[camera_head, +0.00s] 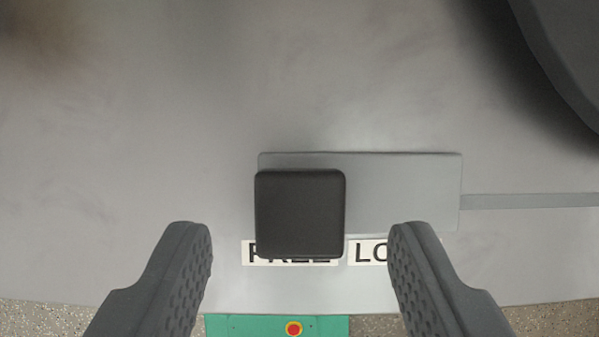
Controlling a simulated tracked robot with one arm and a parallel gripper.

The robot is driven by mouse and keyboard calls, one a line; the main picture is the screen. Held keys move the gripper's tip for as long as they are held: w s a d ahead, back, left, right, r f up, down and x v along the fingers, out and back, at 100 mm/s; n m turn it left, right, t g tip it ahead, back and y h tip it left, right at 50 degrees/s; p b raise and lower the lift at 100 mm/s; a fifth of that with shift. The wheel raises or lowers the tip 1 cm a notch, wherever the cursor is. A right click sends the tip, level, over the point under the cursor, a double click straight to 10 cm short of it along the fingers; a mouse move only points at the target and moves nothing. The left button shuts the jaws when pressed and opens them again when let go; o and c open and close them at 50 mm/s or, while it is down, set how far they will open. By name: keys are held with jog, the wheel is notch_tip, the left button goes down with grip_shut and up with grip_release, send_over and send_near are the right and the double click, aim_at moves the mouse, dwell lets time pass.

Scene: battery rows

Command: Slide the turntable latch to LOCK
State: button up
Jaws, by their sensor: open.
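The latch knob (300,213) is a black square block at the left end of a grey latch plate (405,190) in the head camera view. It stands over the FREE label (256,253) and partly covers it. The LOCK label (366,252) lies to the right and is partly hidden by my right finger. My gripper (300,240) is open, with one finger to the left of the knob and one to the right. Neither finger appears to touch the knob.
The grey turntable surface (120,160) is mostly bare. A thin grey strip (530,200) runs right from the plate. A dark curved object (565,50) is at the upper right.

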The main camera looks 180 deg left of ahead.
jog(key=shift+x, duration=0.75)
jog(key=shift+c, duration=0.3)
grip_shut()
jog(key=d+p, duration=0.2)
jog(key=d, duration=0.2)
jog(key=shift+s+d+r, duration=0.1)
jog(key=shift+d+r, duration=0.05)
jog(key=shift+d, duration=0.6)
jog(key=shift+o, duration=0.3)
grip_release()
jog(key=shift+d, duration=0.1)
